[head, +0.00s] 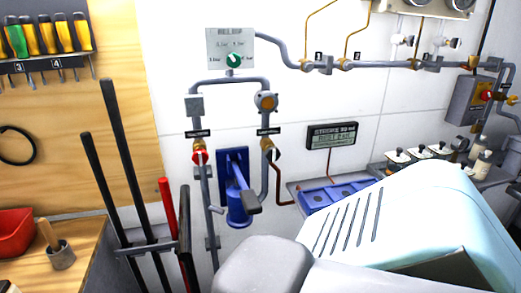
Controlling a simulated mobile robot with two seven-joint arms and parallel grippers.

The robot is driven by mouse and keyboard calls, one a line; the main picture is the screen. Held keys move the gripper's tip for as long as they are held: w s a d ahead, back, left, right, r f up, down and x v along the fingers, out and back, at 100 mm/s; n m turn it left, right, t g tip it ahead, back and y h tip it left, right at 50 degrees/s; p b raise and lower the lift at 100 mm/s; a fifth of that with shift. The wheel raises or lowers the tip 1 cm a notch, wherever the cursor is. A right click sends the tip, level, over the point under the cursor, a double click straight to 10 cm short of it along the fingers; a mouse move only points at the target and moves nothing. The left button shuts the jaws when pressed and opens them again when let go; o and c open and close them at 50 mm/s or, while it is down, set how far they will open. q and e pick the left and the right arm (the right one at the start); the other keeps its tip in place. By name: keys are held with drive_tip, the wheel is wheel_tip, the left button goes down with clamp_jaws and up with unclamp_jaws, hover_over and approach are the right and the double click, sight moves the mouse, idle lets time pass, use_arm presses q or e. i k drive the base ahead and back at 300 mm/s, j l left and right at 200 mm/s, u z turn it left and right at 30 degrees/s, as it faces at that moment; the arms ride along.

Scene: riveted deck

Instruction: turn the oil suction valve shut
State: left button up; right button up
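Grey pipework on the white wall carries two valves with small dark labels above them, too small to read surely. The left valve (199,157) has a round red and white face. The right valve (271,154) has a brass body and a dark and white face. I cannot tell from the labels which is the oil suction valve, or how far either is turned. A blue hand pump (236,190) with a grey lever stands between them.
A panel with a green knob (234,60) hangs above. A small display (332,135) and a blue tray (335,196) lie to the right. Long black-handled tools (125,160) stand left.

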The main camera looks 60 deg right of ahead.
sight(200, 157)
drive_tip(key=z, duration=1.55)
